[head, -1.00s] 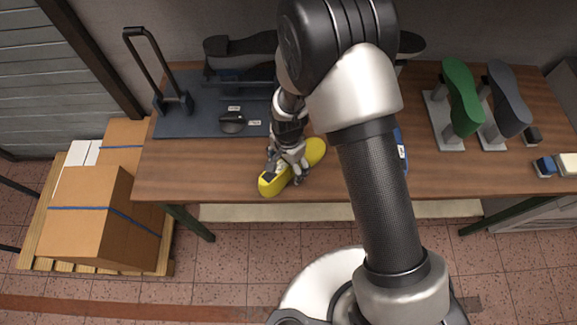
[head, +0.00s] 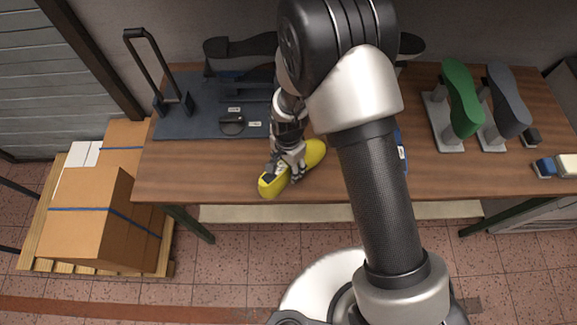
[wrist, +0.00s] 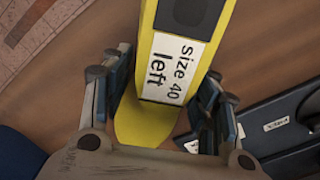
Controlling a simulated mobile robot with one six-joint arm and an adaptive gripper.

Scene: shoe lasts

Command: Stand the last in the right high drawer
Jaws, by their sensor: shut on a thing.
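A yellow last (head: 315,152) lies over the wooden bench top near its front edge, left of the middle in the head view. My gripper (head: 287,170) is shut on it around its middle, from above. In the wrist view the yellow last (wrist: 143,125) runs between the two fingers of my gripper (wrist: 160,95). A white label on it reads "size 40 left". I cannot tell whether the last touches the bench. No drawer can be clearly made out; my arm hides part of the bench.
A dark mat (head: 180,125) with a tall handle frame (head: 150,70) and a black knob (head: 232,124) is at the left. A green last (head: 460,95) and a grey last (head: 507,100) stand on holders at the right. A blue labelled thing (head: 402,153) is partly hidden by my arm.

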